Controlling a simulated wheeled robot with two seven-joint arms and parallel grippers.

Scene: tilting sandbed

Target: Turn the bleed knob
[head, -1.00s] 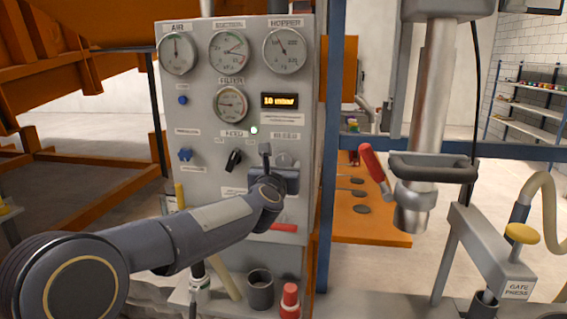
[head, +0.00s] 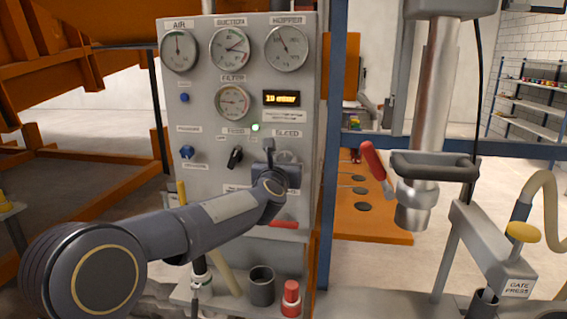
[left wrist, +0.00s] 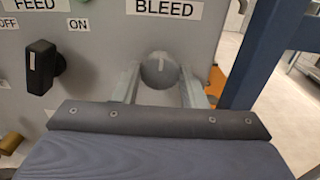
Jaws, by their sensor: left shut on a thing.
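The bleed knob (left wrist: 159,70) is a round grey knob with a pale mark near its top, under the BLEED label (left wrist: 167,8) on the grey panel. In the left wrist view, the two fingers of my left gripper (left wrist: 160,84) stand on either side of it, shut on it. In the head view my left gripper (head: 279,160) is up against the panel (head: 205,110), and its body hides part of the knob. My right gripper is not in view.
The black FEED knob (head: 235,158) sits just left of the bleed knob. A blue pressure knob (head: 187,152) is further left. Several gauges and a lit display (head: 282,98) are above. A blue post (head: 333,150) stands close to the panel's right side.

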